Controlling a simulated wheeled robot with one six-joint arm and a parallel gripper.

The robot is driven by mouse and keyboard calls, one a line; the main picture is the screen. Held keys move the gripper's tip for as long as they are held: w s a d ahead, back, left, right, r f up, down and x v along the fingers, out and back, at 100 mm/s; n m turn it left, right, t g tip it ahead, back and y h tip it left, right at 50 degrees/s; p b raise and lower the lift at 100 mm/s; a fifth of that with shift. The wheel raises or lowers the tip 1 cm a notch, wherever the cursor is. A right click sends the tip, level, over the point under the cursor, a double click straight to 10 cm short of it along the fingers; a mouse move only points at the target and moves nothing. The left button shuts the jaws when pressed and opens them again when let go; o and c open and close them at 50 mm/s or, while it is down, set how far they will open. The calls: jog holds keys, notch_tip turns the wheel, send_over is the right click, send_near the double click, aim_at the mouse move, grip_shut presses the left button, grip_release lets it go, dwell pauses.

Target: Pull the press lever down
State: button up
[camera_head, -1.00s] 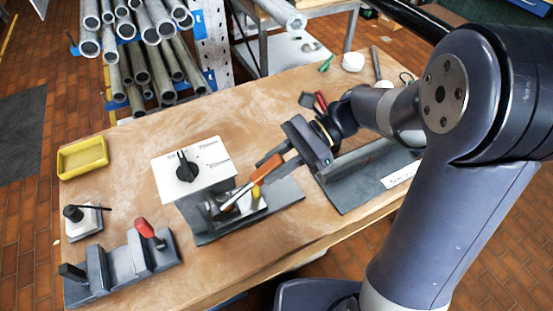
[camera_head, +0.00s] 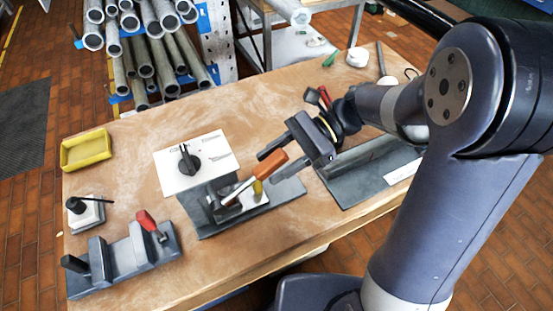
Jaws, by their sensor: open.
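A lever with an orange handle (camera_head: 271,166) and a metal rod slants up to the right from a dark metal fixture (camera_head: 207,210) near the table's middle. I take it to be the press lever. My gripper (camera_head: 276,161) is open, its jaws pointing down-left at the upper part of the orange handle. One dark finger shows just above and left of the handle. A yellow part (camera_head: 258,188) stands below the handle.
A red-handled clamp fixture (camera_head: 125,255), a small black-handled block (camera_head: 85,213) and a yellow tray (camera_head: 86,150) are further left. A grey angled plate (camera_head: 368,176) lies under my arm.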

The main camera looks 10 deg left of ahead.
jog(key=b+v, duration=0.1)
jog(key=v, duration=0.9)
jog(key=shift+w+d, duration=0.2)
jog(key=shift+d, duration=0.1)
jog(key=x, duration=0.5)
jog(key=p+x, duration=0.1)
jog(key=x, duration=0.4)
jog(key=shift+s+a+r, duration=0.15)
jog(key=shift+s+a, duration=0.05)
jog(key=shift+a, duration=0.2)
jog(key=shift+r, duration=0.15)
jog(key=shift+s+a, duration=0.15)
jog(key=shift+s, duration=0.05)
jog(key=shift+w, duration=0.1)
